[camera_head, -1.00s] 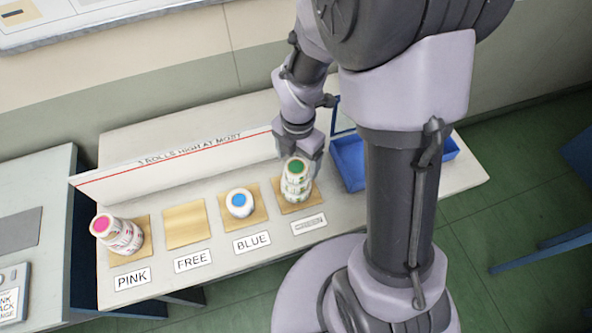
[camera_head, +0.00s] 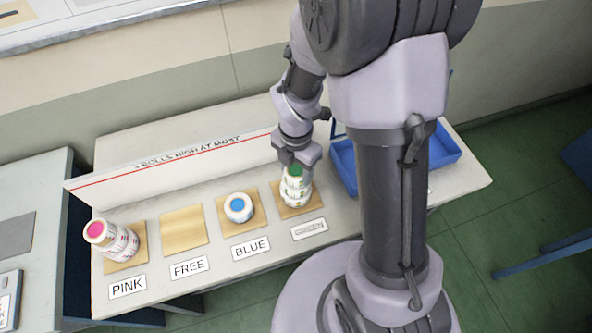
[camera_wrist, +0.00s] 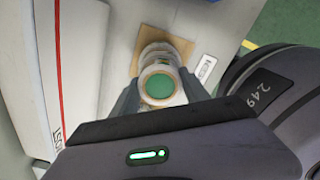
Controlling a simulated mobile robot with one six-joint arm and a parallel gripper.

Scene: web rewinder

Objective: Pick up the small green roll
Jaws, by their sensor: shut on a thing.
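The small green roll (camera_head: 296,171) is white with a green top and sits at the top of a stack of green-marked rolls (camera_head: 295,196) on a tan pad. My gripper (camera_head: 298,163) is shut on this top roll. The wrist view shows the green top (camera_wrist: 160,86) between the two fingers, with a finger on each side. Lower rolls (camera_wrist: 156,56) of the stack show just beyond it. I cannot tell whether the held roll is clear of the roll below it.
Left of the stack are a blue roll (camera_head: 239,207), the empty FREE pad (camera_head: 184,227) and a leaning pink stack (camera_head: 112,240). A white board (camera_head: 170,162) with a red line stands behind. A blue tray (camera_head: 443,152) is at the right, partly behind my arm.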

